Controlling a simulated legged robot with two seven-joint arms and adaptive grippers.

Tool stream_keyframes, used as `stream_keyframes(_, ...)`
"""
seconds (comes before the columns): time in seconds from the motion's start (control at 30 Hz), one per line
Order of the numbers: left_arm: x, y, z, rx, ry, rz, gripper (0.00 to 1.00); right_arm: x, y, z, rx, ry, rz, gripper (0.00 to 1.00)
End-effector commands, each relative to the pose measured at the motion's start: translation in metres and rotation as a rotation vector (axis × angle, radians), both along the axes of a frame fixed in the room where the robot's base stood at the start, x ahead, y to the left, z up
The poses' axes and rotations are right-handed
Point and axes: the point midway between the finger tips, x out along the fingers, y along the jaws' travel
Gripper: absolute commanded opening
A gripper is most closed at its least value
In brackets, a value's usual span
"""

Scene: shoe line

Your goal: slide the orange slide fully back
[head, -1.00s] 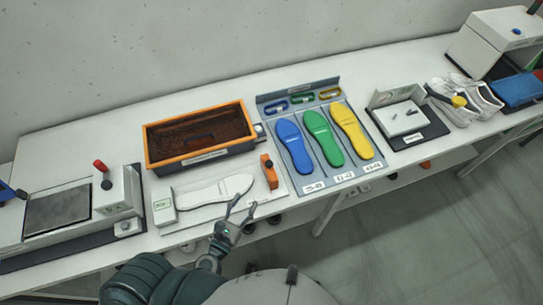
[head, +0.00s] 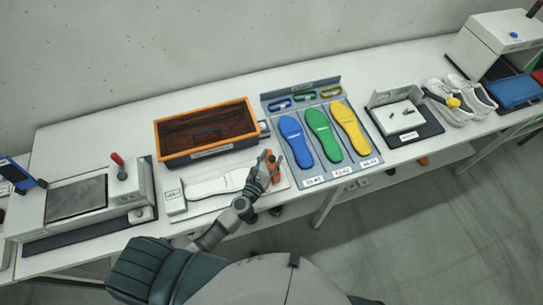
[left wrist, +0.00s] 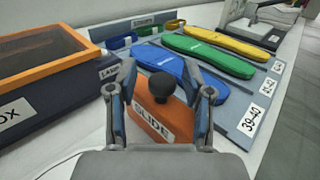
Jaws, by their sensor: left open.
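The orange slide (left wrist: 155,122) stands between my left gripper's two fingers in the left wrist view. It has a black round knob (left wrist: 161,84) on top and a white label reading "SLIDE". In the head view the orange slide (head: 268,158) shows just past my left gripper (head: 271,166), at the right end of the white measuring board (head: 186,217). My left gripper (left wrist: 163,98) is open, one finger on each side of the slide. I cannot tell whether the fingers touch it. A white insole (head: 215,184) lies on the board, left of the slide. My right gripper is not in view.
An orange-rimmed box (head: 207,152) stands behind the board. Blue (head: 295,141), green (head: 324,136) and yellow (head: 350,126) insoles lie on a grey panel close to the right. A device with a red-topped lever (head: 126,187) stands at the left.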

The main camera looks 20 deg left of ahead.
Motion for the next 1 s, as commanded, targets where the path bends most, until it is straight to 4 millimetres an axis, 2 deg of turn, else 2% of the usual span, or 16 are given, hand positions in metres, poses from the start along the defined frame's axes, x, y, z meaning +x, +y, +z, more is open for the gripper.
stream_keyframes(0.3,0.003,0.0,0.0,-0.001,0.0,0.0,0.5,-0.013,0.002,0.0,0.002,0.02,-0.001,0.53)
stream_keyframes(0.37,0.003,0.0,0.0,-0.001,0.0,0.0,0.38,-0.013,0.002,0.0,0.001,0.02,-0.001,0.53)
stream_keyframes(0.5,0.003,0.0,0.0,-0.001,0.0,0.0,0.03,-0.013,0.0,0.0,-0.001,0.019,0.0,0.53)
stream_keyframes(0.53,0.003,0.0,0.0,-0.001,0.0,0.0,0.0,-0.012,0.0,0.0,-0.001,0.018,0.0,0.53)
stream_keyframes(0.73,0.004,-0.001,0.0,-0.001,0.001,0.001,0.0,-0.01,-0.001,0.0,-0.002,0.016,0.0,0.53)
stream_keyframes(1.0,0.015,-0.018,0.0,-0.001,0.001,0.001,0.0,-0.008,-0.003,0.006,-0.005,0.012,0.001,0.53)
